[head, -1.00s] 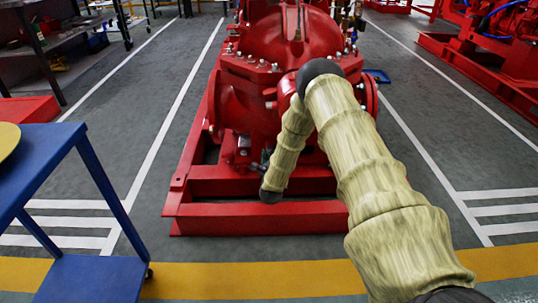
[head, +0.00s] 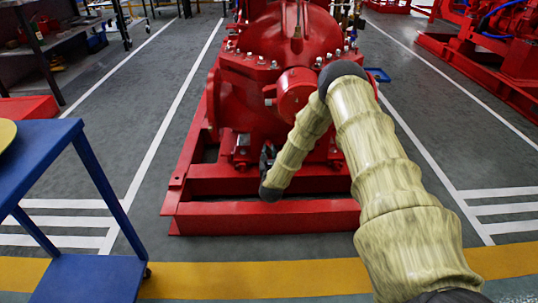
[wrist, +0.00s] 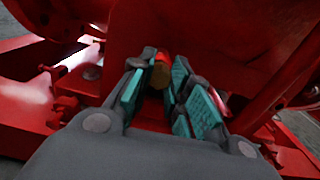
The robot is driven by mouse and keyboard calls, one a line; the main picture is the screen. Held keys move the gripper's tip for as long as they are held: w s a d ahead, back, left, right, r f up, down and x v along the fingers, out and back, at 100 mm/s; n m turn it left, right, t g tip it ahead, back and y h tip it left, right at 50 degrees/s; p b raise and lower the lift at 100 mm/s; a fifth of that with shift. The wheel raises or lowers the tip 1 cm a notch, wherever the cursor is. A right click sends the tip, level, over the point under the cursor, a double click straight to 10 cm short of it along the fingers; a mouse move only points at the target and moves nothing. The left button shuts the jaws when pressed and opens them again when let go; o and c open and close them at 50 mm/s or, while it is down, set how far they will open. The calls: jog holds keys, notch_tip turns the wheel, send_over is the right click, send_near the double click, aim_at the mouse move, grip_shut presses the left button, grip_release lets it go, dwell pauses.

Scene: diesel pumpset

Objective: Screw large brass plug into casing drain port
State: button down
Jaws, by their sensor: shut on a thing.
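The large brass plug (wrist: 160,75) sits between the teal-padded fingers of my gripper (wrist: 158,88) in the wrist view, and my gripper is shut on it. The plug's far end is close to a red surface of the casing; I cannot tell whether it touches. In the head view the red pump casing (head: 240,105) stands in the middle, and my gripper (head: 267,156) is low at its front, mostly hidden by my wrist. The drain port is hidden in both views.
The casing stands on a red base frame (head: 215,220), whose front beam is just below my wrist. A blue cart (head: 45,150) stands at the left. Another red pumpset (head: 480,60) is at the right.

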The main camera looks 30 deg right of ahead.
jog(key=shift+s+d+f+m, duration=0.15)
jog(key=shift+f+m, duration=0.1)
jog(key=shift+m, duration=0.25)
jog(key=c, duration=1.3)
grip_release()
jog(key=shift+f, duration=0.1)
jog(key=shift+o, duration=0.2)
jog(key=shift+a, duration=0.2)
jog(key=v, duration=1.1)
jog(key=shift+s+a, duration=0.15)
jog(key=shift+s, duration=0.2)
